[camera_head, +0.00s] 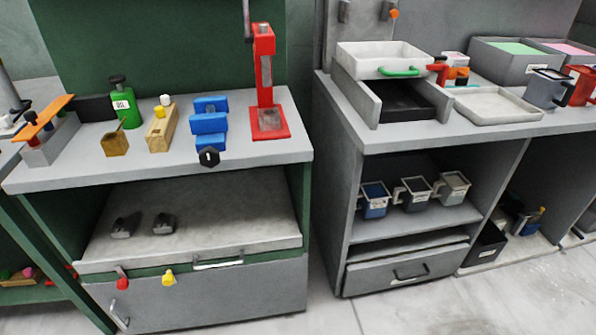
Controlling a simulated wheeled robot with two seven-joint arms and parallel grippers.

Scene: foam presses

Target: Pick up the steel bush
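I cannot make out a steel bush for certain. Two small dark grey metal-looking pieces lie on the pale lower shelf of the left bench, a left piece (125,226) and a right piece (164,224); I cannot tell whether either is the bush. On the benchtop a blue vise-like block (210,122) has a black hexagonal part with a pale centre (208,157) at its front edge. Neither of my grippers is in view.
The left benchtop (265,153) holds a red press (265,85), a green bottle (124,105) and wooden blocks (161,130). The right bench carries a white tray (380,58) and grey bins (505,62), with mugs (414,193) on its shelf. Floor (325,305) shows in front.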

